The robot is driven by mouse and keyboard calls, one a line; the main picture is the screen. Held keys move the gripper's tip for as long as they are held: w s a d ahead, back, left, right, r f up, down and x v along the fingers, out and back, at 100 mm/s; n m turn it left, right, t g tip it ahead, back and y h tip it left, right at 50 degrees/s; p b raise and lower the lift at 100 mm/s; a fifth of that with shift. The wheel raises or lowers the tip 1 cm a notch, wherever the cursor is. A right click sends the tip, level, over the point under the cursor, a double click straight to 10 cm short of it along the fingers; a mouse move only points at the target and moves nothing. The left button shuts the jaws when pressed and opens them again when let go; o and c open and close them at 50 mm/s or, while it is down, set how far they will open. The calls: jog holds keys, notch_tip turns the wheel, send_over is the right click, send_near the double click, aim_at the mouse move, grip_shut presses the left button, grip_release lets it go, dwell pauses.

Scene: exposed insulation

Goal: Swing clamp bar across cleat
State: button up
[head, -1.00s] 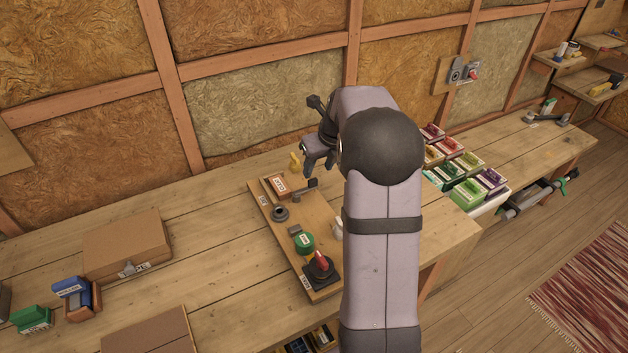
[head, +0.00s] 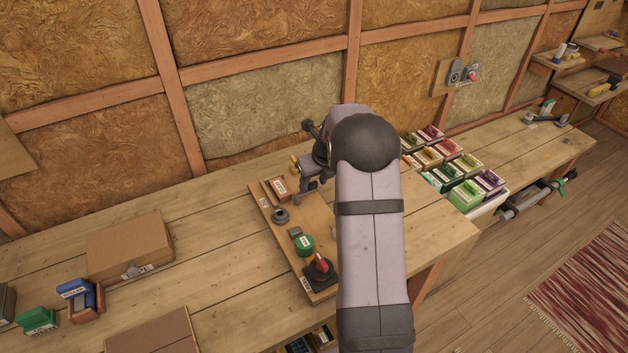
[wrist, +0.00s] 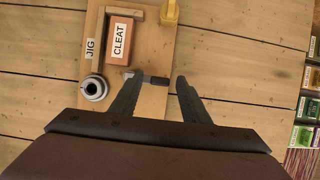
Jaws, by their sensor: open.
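The cleat (head: 277,188) is a reddish-brown block with a white CLEAT label, on the wooden jig board (head: 290,246). It also shows at the top of the wrist view (wrist: 118,40). A short grey bar with a dark end (wrist: 157,80), apparently the clamp bar, lies beside the cleat's near end, not across its label. My gripper (wrist: 156,79) is open, with its fingers either side of the bar's dark end. The left fingertip covers part of the bar. In the head view my gripper (head: 305,187) is low over the board and hides most of the bar.
A grey ring-shaped part (wrist: 95,88) sits left of the fingers. A green disc (head: 305,245) and a red-handled switch (head: 319,266) are on the board's near half. Colored boxes (head: 455,170) stand at right.

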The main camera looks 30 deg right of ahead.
jog(key=c, duration=1.1)
jog(key=shift+o, duration=0.2)
jog(key=shift+w, duration=0.1)
jog(key=n, duration=0.1)
jog(key=w+n+y+p, duration=0.1)
jog(key=shift+r+n, duration=0.1)
jog(key=shift+n, duration=0.3)
jog(key=w+n+y+p, duration=0.1)
jog(key=n, duration=0.1)
jog(key=shift+w+a+n, duration=0.1)
jog(key=shift+w+n, duration=0.1)
jog(key=shift+n, duration=0.2)
jog(key=w+n+p, duration=0.1)
jog(key=n, duration=0.1)
jog(key=a+n+g+y, duration=0.1)
jog(key=n, duration=0.1)
jog(key=shift+w+p, duration=0.35)
jog(key=shift+w+a+n+g+y+p, duration=0.2)
jog(key=shift+a+n+g+y, duration=0.1)
jog(key=shift+n, duration=0.4)
jog(key=shift+w+a+n+g+y+p, duration=0.1)
jog(key=shift+w+a+n+g+y, duration=0.15)
jog(key=shift+n, duration=0.45)
